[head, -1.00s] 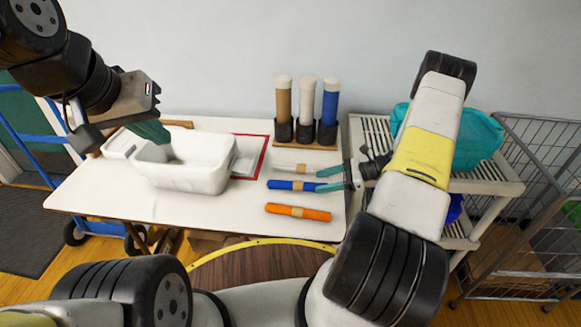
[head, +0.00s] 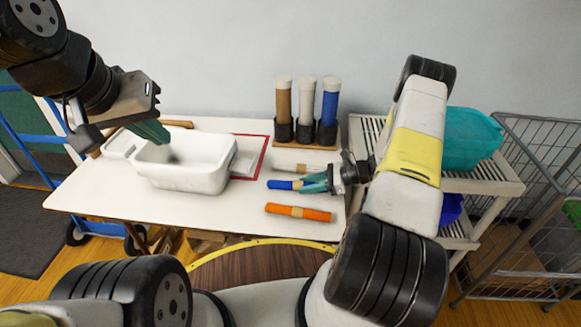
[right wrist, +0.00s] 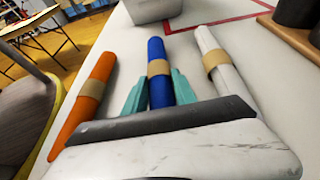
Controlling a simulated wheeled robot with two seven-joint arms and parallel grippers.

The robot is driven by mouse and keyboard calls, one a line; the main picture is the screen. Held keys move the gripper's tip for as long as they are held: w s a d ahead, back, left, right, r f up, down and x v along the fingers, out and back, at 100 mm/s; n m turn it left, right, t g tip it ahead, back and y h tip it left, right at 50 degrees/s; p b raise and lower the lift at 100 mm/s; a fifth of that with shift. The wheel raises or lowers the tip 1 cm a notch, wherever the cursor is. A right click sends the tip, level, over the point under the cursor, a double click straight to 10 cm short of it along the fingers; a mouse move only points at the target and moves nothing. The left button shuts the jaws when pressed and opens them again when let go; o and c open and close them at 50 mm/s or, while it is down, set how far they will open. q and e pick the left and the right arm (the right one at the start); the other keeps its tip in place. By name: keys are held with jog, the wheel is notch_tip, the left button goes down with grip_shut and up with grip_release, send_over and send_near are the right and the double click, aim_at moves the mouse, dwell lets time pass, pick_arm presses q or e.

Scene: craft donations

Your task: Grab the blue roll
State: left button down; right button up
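The blue roll (head: 281,185) lies on the white table between an orange roll and a white roll, with a tan band around its middle. In the right wrist view the blue roll (right wrist: 157,58) runs between the two teal fingers of my right gripper (right wrist: 159,76). In the head view my right gripper (head: 313,183) is at the roll's right end and hides that part. The fingers are apart, one on each side of the roll, with narrow gaps. My left gripper (head: 155,133) hangs above the white bin; its finger spacing is not clear.
The orange roll (head: 299,212) and the white roll (head: 291,168) lie close on either side. A white bin (head: 183,182) stands at the left on the table. Brown, white and blue upright tubes (head: 329,103) stand in holders at the back. A slatted rack (head: 489,185) is at the right.

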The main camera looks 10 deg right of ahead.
grip_shut()
jog(key=shift+r, duration=0.1)
